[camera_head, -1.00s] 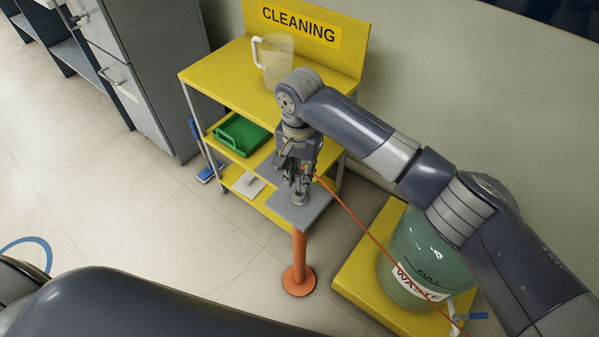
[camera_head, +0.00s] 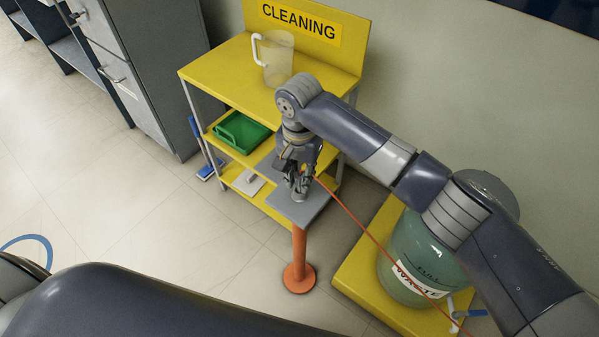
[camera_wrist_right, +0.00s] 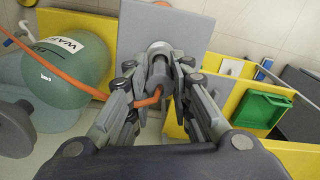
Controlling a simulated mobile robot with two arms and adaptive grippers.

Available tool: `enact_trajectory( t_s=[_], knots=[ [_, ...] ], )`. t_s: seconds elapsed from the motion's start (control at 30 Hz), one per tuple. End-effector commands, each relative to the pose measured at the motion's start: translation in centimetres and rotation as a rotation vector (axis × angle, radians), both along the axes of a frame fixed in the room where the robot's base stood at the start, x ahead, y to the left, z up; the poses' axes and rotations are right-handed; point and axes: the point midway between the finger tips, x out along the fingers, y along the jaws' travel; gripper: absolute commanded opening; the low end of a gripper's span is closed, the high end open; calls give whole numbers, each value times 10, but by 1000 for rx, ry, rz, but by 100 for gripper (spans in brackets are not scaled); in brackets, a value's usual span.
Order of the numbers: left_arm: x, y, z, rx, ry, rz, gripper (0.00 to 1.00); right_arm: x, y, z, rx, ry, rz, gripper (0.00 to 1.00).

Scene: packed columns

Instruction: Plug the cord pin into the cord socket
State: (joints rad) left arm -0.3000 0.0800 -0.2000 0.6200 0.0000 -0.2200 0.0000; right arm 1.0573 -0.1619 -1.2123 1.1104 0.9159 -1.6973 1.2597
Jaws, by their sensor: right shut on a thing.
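My right gripper (camera_head: 298,184) is directly above the grey plate (camera_head: 311,211) on the orange post. In the right wrist view the gripper (camera_wrist_right: 161,84) is shut on the grey cord pin (camera_wrist_right: 162,76), whose orange cord (camera_wrist_right: 97,93) leaves at the near end. The pale round cord socket (camera_wrist_right: 156,48) stands on the plate, just beyond the pin. The pin lines up closely with the socket, but its tip is hidden, so I cannot tell whether it is inside. In the head view the fingers nearly reach the socket (camera_head: 299,197). My left gripper is out of view.
A yellow cleaning cart (camera_head: 222,73) with a clear jug (camera_head: 277,61) and a green tray (camera_head: 240,134) stands behind the post. A green waste bottle (camera_head: 421,250) stands on a yellow platform (camera_head: 359,263) at right. The cord (camera_head: 351,217) passes in front of it.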

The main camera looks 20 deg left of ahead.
Motion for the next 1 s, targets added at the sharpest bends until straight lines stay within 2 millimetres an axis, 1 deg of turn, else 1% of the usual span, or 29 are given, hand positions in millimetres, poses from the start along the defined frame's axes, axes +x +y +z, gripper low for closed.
enact_trajectory(
  t_s=[0.67,0.7,0.77,1.0],
  knots=[
    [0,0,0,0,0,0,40,0,0,-16,0,0,0,0],
    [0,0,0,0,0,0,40,0,0,-16,0,0,0,29],
    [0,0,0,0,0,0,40,0,0,-16,0,0,0,43],
    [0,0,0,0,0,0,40,0,0,-16,0,0,0,43]
  ],
)
